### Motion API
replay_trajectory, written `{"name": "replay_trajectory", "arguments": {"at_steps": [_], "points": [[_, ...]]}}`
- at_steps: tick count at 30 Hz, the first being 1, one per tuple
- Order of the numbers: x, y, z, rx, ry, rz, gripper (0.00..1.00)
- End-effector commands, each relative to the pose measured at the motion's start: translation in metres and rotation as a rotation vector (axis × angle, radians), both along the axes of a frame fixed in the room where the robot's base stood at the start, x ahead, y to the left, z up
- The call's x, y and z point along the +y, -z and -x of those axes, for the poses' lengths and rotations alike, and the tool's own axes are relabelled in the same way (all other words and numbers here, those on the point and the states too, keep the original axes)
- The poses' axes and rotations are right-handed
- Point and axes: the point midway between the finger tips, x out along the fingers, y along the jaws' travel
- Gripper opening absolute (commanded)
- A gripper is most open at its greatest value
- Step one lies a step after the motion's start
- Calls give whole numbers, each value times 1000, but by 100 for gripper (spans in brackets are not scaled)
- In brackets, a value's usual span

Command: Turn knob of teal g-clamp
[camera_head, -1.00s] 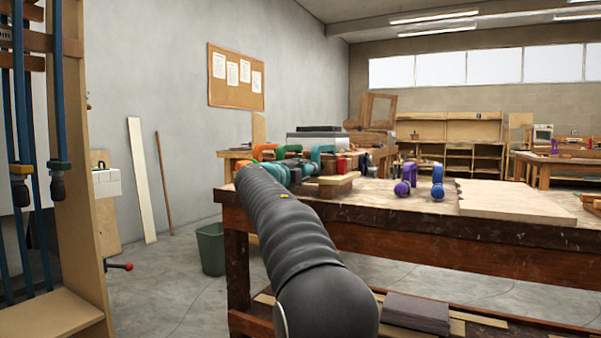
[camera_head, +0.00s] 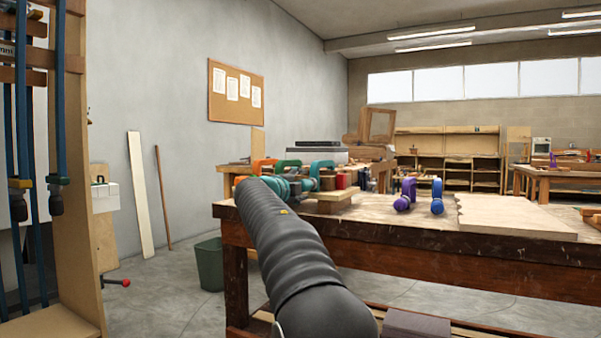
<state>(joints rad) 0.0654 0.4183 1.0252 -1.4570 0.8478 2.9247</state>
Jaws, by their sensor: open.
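A teal g-clamp (camera_head: 322,166) stands on the far left part of the workbench (camera_head: 400,222), by a small wooden block stack (camera_head: 334,194). A similar green-teal clamp (camera_head: 288,166) stands just left of it. My arm reaches forward from the bottom of the view to this group. My gripper (camera_head: 311,184) is small and dark at the arm's far end, beside the clamps, and is open. Its fingertips are hard to make out. The clamp's knob is not clear, and whether the gripper touches it cannot be told.
An orange clamp (camera_head: 262,166) stands left of the teal ones. A purple clamp (camera_head: 405,195) and a blue clamp (camera_head: 437,196) stand further right, beside a pale wooden board (camera_head: 512,216). A clamp rack (camera_head: 75,170) stands at the left. A green bin (camera_head: 209,264) is on the floor.

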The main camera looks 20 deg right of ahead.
Motion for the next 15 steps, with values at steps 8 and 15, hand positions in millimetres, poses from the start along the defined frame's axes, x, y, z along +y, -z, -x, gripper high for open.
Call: {"name": "replay_trajectory", "arguments": {"at_steps": [8, 15], "points": [[0, -41, 0, -8, 0, 2, 64], [1, -72, 2, -11, -3, 5, 64]]}}
